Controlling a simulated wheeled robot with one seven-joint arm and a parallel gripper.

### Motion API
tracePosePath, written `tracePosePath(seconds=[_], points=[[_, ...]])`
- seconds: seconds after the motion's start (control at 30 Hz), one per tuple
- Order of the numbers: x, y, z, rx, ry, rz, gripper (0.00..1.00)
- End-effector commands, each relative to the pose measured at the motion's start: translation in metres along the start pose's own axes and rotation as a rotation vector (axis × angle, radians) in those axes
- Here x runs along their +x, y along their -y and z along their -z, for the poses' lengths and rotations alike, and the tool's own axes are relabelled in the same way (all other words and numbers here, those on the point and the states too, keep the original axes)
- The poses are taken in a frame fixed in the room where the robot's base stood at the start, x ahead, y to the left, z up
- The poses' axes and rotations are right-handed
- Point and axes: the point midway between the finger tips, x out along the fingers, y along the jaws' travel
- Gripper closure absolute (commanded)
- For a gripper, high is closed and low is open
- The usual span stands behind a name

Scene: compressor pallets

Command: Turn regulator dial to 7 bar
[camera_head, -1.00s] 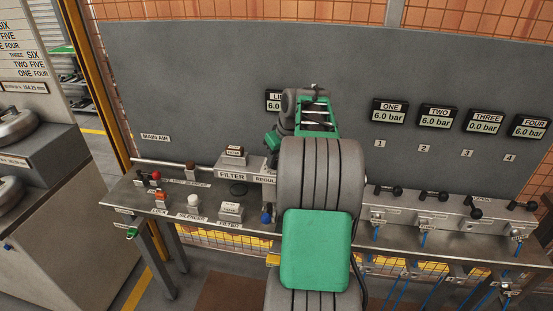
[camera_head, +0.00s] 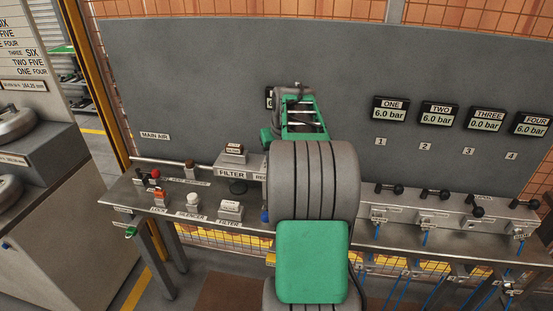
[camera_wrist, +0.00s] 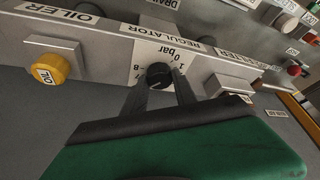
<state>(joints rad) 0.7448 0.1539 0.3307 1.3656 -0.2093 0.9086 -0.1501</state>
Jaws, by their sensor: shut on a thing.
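The regulator dial (camera_wrist: 158,75) is a small black knob on a white plate marked "bar", under a REGULATOR label, in the wrist view. My gripper (camera_wrist: 160,84) has its two dark fingers on either side of the knob and is shut on it. A few scale numbers show around the knob, but its exact setting cannot be read. In the head view my arm hides the dial and the gripper. The line pressure display (camera_head: 269,98) is almost wholly covered by my arm there, so its reading is hidden.
A yellow OIL knob (camera_wrist: 50,69) sits beside the regulator on the same block. In the head view the filter block (camera_head: 232,168) stands left of my arm. Several black-handled valves (camera_head: 435,194) line the right. Displays ONE (camera_head: 389,109), TWO and FOUR read 6.0 bar.

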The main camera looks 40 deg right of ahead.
Motion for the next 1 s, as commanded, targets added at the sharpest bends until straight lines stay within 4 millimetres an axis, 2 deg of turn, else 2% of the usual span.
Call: tracePosePath(seconds=[0.4, 0.93, 0.97, 1.0], points=[[0.0001, 0.0012, 0.0002, 0.200, -0.001, -0.083, 1.00], [-0.0003, 0.0000, 0.0001, 0.232, 0.000, -0.097, 1.00], [-0.0004, 0.0000, 0.0001, 0.232, -0.001, -0.097, 0.65], [-0.0004, 0.0001, 0.0002, 0.232, -0.001, -0.096, 0.62]])
